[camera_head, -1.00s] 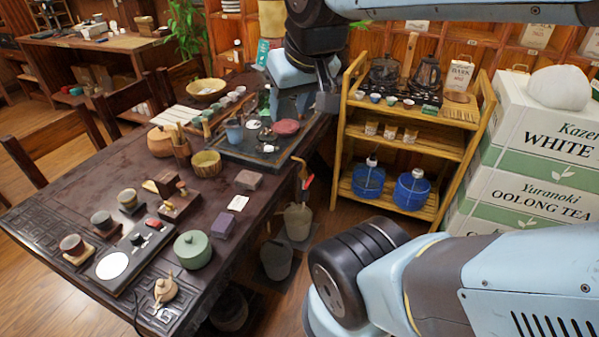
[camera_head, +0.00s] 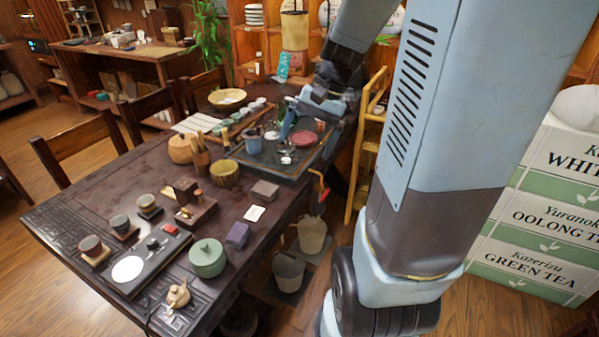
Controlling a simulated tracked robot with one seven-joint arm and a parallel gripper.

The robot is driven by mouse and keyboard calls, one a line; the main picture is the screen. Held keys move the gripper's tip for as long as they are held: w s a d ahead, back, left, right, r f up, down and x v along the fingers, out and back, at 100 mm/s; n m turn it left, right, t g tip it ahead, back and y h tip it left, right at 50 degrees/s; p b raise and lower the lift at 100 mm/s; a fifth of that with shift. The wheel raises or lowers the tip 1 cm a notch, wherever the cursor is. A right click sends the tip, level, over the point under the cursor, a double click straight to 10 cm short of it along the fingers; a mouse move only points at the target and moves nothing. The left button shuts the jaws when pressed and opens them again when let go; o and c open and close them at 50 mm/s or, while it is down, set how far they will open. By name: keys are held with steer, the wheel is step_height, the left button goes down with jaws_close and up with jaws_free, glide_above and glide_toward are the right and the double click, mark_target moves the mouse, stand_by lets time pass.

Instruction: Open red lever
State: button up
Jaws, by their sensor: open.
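A red lever (camera_head: 321,185) shows on a small tap-like fitting at the right edge of the dark carved table (camera_head: 105,190). It stands above a pale bucket (camera_head: 312,235). My gripper (camera_head: 289,122) is over the far right part of the table, above the dark tea tray, up and behind the lever in the picture. It is open, small and partly dark against the tray. It is apart from the lever. The lever is not hidden by my arm.
The tea tray (camera_head: 252,166) holds a round reddish cake (camera_head: 303,139) and cups. A green lidded pot (camera_head: 207,258) and several cups stand at the front. A second bucket (camera_head: 288,271) is below. My arm blocks much of the wooden shelf (camera_head: 366,130); white tea boxes (camera_head: 540,215) stand right.

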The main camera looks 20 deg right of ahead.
steer(key=w+d+f+m+t+y, duration=0.1)
steer(key=w+d+f+m+y, duration=0.4)
steer(key=f, duration=0.3)
steer(key=w+d+f+m+t+y, duration=0.2)
steer(key=d+f+m+y, duration=0.15)
steer(key=d+f, duration=0.4)
steer(key=d+f+m+t, duration=0.5)
steer(key=d+f+m, duration=0.2)
steer(key=f, duration=0.4)
steer(key=m+t+h, duration=0.2)
steer(key=m+t, duration=0.4)
steer(key=m, duration=0.1)
glide_toward(327, 194)
steer(key=shift+n, duration=0.25)
steer(key=x, duration=0.9)
steer(key=shift+a+r, duration=0.2)
steer(key=shift+c, duration=0.5)
